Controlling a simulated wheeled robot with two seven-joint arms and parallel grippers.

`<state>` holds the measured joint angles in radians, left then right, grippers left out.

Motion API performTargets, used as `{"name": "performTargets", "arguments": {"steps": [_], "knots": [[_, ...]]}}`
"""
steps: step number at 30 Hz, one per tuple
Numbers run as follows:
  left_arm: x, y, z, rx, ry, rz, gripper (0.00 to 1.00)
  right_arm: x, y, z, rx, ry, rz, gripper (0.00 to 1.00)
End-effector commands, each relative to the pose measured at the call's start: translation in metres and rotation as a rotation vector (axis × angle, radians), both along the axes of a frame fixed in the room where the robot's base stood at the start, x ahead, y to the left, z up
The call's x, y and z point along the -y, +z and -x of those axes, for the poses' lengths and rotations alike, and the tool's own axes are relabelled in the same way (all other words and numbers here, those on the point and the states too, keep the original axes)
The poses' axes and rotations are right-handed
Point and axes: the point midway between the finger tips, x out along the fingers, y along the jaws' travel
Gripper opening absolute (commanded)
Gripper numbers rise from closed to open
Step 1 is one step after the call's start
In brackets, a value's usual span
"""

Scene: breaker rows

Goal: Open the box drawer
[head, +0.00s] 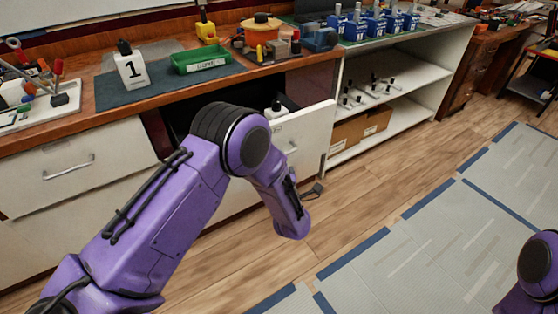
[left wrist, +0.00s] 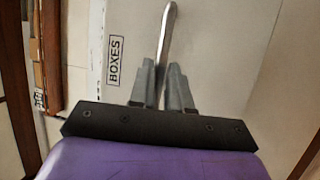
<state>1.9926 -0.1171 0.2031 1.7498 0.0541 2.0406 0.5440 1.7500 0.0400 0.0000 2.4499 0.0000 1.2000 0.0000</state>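The box drawer's white front (head: 306,135) stands out from the cabinet, with a dark opening behind it, so the drawer is pulled open. In the left wrist view, the front (left wrist: 220,45) carries a "BOXES" label (left wrist: 115,61) and a metal bar handle (left wrist: 167,35). Part of the handle (head: 291,149) also shows in the head view. My left gripper (left wrist: 163,70) has its two grey fingers close on either side of the handle and appears shut on it. In the head view my left arm hides the gripper. My right gripper is out of view.
A white-bodied bottle (head: 276,110) shows behind the drawer front. The wooden counter (head: 130,110) above holds a green tray (head: 199,60) and a bottle marked 1 (head: 131,68). Open shelves (head: 400,77) stand to the right.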

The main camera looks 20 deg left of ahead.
Motion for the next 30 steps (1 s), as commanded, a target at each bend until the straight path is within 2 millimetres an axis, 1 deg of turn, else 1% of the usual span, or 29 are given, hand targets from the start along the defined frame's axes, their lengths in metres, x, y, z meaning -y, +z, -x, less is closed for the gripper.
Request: {"name": "performTargets", "arguments": {"steps": [1,2,11,14,21,24,27,30], "knots": [[0.000,-0.001,0.000,-0.001,0.000,0.000,0.35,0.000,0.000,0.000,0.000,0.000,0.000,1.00],[0.000,0.000,0.000,-0.002,-0.001,0.000,0.38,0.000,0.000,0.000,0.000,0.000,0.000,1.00],[0.002,-0.001,0.001,-0.001,-0.005,0.000,0.38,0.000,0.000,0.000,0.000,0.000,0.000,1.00],[0.011,-0.004,0.012,-0.001,-0.009,-0.001,0.38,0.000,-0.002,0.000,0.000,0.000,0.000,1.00],[0.041,-0.014,0.059,-0.002,-0.007,-0.002,0.38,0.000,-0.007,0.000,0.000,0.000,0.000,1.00],[0.051,-0.017,0.074,-0.001,-0.006,-0.001,0.38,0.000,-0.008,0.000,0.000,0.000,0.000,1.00],[0.056,-0.018,0.083,-0.001,-0.002,-0.001,0.38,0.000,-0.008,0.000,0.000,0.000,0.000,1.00],[0.058,-0.018,0.086,-0.001,-0.002,-0.002,0.38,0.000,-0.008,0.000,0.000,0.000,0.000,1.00]]}}
